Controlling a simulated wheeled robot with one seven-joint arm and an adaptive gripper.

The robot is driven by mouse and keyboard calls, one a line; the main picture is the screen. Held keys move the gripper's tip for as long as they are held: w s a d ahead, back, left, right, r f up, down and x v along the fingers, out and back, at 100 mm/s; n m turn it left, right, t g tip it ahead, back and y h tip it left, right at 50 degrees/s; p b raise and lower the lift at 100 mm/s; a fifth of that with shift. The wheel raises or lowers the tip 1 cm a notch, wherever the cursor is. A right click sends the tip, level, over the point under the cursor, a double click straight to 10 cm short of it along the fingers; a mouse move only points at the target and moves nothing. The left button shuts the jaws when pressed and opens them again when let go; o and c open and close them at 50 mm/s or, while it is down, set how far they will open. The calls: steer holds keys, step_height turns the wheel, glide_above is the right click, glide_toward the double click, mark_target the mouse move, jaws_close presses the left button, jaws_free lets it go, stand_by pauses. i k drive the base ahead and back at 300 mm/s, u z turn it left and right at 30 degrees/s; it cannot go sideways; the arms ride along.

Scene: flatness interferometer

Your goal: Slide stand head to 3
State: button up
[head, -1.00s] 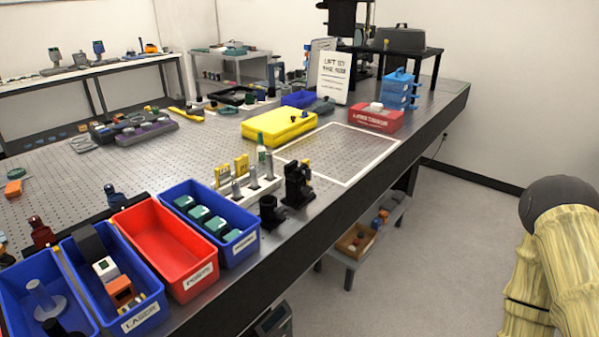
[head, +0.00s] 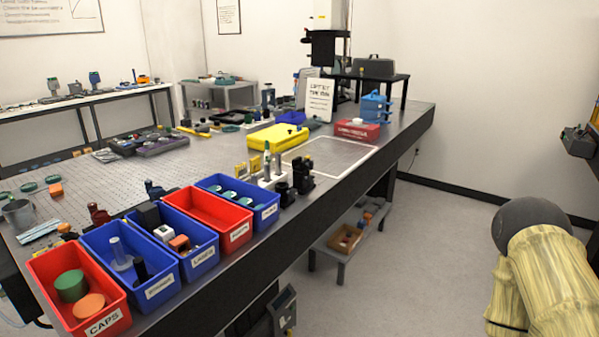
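A tall stand (head: 325,50) with a dark carriage and a white upper part rises at the far end of the long optical table, near the back wall. It may be the stand of the task; its scale and any number 3 are too small to read. Its lower part is partly hidden by the white sign and the black riser. My arm shows at the lower right as a pale yellow link with a dark grey rounded joint, far from the stand. My gripper is not in view.
The optical table (head: 100,190) runs away from me, with red and blue bins (head: 78,305) along its near edge. A black riser (head: 372,76) and a white sign (head: 319,97) stand by the stand. The floor (head: 420,250) right of the table is clear.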

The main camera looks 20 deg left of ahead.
mark_target(298, 165)
steer(key=z, duration=1.05)
steer(key=i, duration=2.65)
steer(key=u, duration=3.1)
